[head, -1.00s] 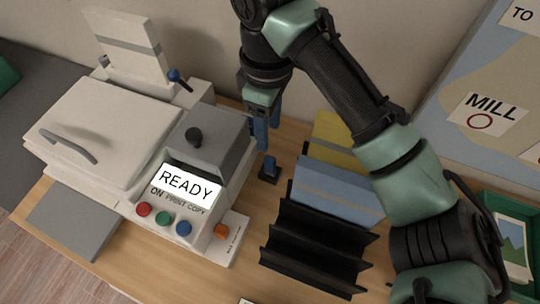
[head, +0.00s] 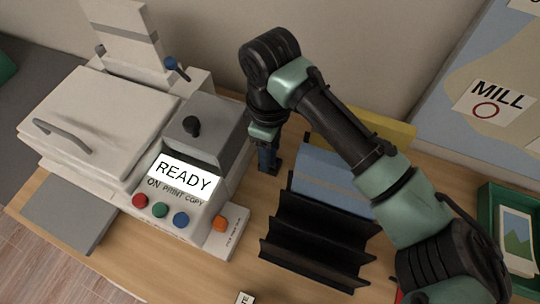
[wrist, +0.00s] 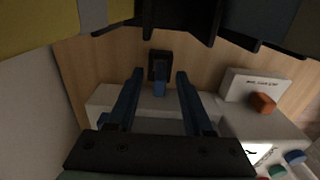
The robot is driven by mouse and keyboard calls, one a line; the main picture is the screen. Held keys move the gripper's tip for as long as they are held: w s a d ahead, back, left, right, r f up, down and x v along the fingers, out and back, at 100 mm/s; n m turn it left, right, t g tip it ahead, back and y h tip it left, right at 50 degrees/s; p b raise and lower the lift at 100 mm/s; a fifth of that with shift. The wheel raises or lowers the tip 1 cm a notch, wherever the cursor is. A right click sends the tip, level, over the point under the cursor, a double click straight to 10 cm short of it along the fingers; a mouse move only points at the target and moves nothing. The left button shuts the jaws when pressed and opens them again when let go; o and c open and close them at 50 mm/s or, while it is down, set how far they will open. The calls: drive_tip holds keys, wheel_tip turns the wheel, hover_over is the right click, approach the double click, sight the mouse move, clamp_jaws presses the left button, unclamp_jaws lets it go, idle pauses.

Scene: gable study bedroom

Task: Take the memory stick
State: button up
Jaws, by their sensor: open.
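A small blue upright piece (wrist: 159,88), which looks like the memory stick, stands in a black base (wrist: 160,60) on the desk, seen in the wrist view. In the head view my gripper (head: 267,160) is pointing down over this spot, and the piece is largely hidden behind the fingers. In the wrist view my gripper (wrist: 160,76) is open, with one blue finger on each side of the piece. The fingers appear apart from it, with nothing held.
A white copier (head: 90,115) with a READY screen (head: 184,177) stands left of the gripper. An orange block (head: 220,223) sits at its right corner. A black ridged rack (head: 315,240) with blue and yellow folders stands close on the right. A green tray (head: 487,205) is farther right.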

clamp_jaws()
idle(0.3)
